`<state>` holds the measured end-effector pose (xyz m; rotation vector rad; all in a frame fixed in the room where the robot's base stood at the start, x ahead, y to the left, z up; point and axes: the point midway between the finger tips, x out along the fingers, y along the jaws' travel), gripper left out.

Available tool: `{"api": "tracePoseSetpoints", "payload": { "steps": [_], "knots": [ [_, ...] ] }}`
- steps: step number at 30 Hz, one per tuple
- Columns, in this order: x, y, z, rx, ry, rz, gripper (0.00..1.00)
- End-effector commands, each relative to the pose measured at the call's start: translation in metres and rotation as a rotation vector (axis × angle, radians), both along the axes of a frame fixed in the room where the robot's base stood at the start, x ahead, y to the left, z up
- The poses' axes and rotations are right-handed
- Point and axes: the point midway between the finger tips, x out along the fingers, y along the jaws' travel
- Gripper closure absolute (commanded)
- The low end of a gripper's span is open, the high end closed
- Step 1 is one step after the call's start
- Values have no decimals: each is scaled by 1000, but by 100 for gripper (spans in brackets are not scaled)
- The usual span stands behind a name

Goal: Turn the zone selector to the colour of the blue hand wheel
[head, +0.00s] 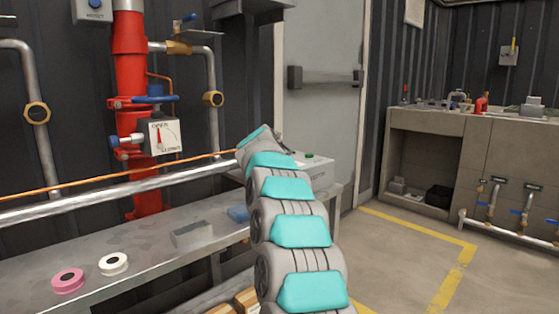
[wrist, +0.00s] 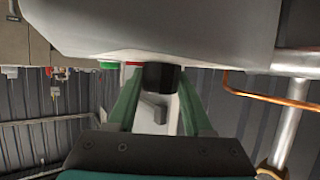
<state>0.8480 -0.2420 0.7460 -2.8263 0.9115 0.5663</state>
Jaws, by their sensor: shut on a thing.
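My gripper (wrist: 161,78) has its two green fingers shut on a black knob (wrist: 160,76), which looks like the zone selector. A green mark (wrist: 108,65) and a red mark (wrist: 133,64) show beside the knob. Which way the knob points cannot be told. In the head view my arm hides the gripper and the knob; part of a light box with a green spot (head: 309,155) shows right of the arm's end. A blue hand wheel (head: 155,99), seen nearly edge-on, sits on the red standpipe (head: 130,60).
A gauge plate with a red needle (head: 164,137) is on the standpipe. A metal bench (head: 125,270) holds a pink roll (head: 67,280), a white roll (head: 113,263) and a blue block (head: 238,214). A grey pipe (head: 90,199) runs above it. Floor is clear at right, before the counter (head: 430,124).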

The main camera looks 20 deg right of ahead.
Motion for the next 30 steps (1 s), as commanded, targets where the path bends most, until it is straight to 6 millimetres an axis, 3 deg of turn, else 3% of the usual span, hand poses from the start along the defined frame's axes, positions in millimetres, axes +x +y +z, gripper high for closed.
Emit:
{"api": "tracePoseSetpoints", "payload": {
  "steps": [30],
  "knots": [
    [0,-2,15,7,-9,393,100]
  ]
}}
